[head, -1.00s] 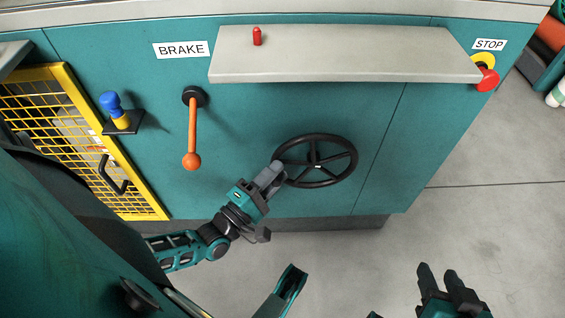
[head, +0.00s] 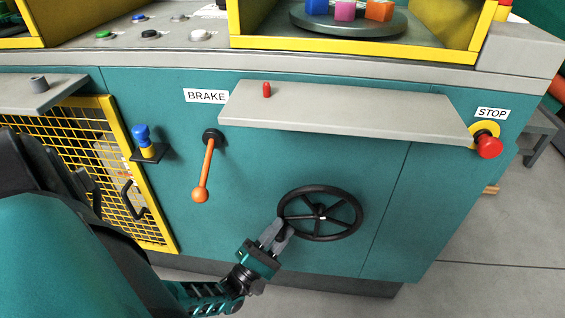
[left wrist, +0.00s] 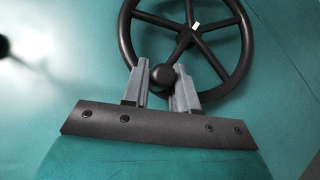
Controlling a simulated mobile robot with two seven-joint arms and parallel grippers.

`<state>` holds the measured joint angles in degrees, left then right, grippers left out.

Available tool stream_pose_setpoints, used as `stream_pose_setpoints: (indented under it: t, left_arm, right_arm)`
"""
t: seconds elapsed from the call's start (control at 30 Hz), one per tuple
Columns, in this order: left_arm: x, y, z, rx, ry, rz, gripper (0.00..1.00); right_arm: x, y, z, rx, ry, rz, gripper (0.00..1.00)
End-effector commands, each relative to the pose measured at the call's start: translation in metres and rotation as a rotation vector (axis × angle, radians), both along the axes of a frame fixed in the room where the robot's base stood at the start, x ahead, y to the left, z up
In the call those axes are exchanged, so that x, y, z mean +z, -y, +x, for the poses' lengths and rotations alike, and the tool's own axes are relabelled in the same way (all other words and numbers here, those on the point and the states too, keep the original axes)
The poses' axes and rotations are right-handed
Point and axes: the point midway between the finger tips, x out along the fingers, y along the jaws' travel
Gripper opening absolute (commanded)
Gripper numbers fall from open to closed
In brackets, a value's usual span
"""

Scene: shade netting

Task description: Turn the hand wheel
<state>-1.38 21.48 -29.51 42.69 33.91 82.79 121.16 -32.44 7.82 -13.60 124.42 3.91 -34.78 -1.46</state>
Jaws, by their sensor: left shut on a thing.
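The black hand wheel (head: 353,231) is mounted on the teal machine front. It has several spokes and a small white mark near its hub. My left gripper (head: 281,231) is at the lower left of its rim. In the left wrist view the wheel (left wrist: 243,42) fills the upper middle, and its round black handle knob (left wrist: 163,76) sits between the fingers of the left gripper (left wrist: 169,92). The gripper is shut on this knob. The fingers hide part of the lower rim. My right gripper is out of view.
A grey shelf (head: 340,111) with a red peg (head: 267,90) juts out above the wheel. An orange brake lever (head: 205,170) hangs to the left. A red stop button (head: 489,147) is at the right. A yellow mesh gate (head: 145,205) stands at the left.

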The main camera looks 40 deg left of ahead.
Motion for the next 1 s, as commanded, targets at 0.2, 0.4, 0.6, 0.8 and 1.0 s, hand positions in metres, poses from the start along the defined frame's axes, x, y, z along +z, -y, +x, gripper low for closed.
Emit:
stream_pose_setpoints:
  t: [0.2,0.4,0.6,0.8,1.0]
  left_arm:
    - [-0.0015,0.0065,0.0052,-0.014,0.044,-0.052,0.0]
    - [-0.0044,0.0054,0.006,-0.016,0.067,-0.083,0.0]
    - [-0.0065,0.0052,0.0066,-0.016,0.081,-0.103,0.0]
    - [-0.0068,0.0048,0.0069,-0.017,0.088,-0.111,0.0]
    - [-0.0069,0.0049,0.0068,-0.017,0.09,-0.114,0.0]
  right_arm:
    - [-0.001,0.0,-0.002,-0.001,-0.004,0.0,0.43]
    - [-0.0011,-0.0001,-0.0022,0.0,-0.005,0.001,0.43]
    - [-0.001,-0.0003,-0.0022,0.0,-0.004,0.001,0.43]
    - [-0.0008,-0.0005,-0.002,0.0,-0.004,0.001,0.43]
    - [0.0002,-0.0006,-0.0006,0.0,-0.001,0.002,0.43]
